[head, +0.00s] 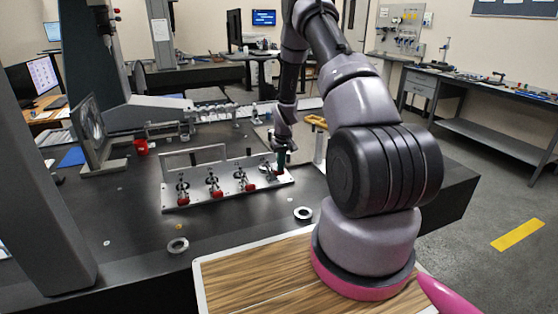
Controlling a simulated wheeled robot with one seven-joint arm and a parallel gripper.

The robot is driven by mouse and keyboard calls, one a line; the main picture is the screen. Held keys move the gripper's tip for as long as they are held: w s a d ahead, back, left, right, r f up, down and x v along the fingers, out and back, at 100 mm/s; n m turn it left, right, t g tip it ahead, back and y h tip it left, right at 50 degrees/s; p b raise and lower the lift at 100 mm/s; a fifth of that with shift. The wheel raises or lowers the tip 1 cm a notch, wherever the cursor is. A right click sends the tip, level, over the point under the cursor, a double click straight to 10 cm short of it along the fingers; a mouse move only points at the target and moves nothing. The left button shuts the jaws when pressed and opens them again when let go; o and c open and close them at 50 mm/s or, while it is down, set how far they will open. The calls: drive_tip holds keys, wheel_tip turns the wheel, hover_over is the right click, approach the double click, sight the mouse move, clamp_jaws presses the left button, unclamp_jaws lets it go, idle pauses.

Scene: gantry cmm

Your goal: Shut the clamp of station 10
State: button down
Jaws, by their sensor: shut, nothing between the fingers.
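A light metal fixture plate (200,198) stands on the dark table with a row of several toggle clamps with red handle tips. The leftmost clamp (183,191), the one beside it (215,186) and the third (245,181) show fully. The rightmost clamp (268,170) is partly hidden by my gripper. I cannot read any station numbers, so I cannot tell which clamp is station 10. My gripper (283,165) points down at the right end of the plate, shut and empty, close to the rightmost clamp. I cannot tell whether it touches the clamp.
Two metal rings, one at the front left (178,245) and one at the front right (303,213), lie before the plate. A red cup (141,147) stands behind left. A grey gantry column (45,170) rises at left. The table between the rings is clear.

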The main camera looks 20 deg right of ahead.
drive_tip(key=shift+s+f, duration=0.7)
drive_tip(key=shift+f, duration=0.25)
drive_tip(key=shift+s+f, duration=0.65)
drive_tip(key=shift+f, duration=0.25)
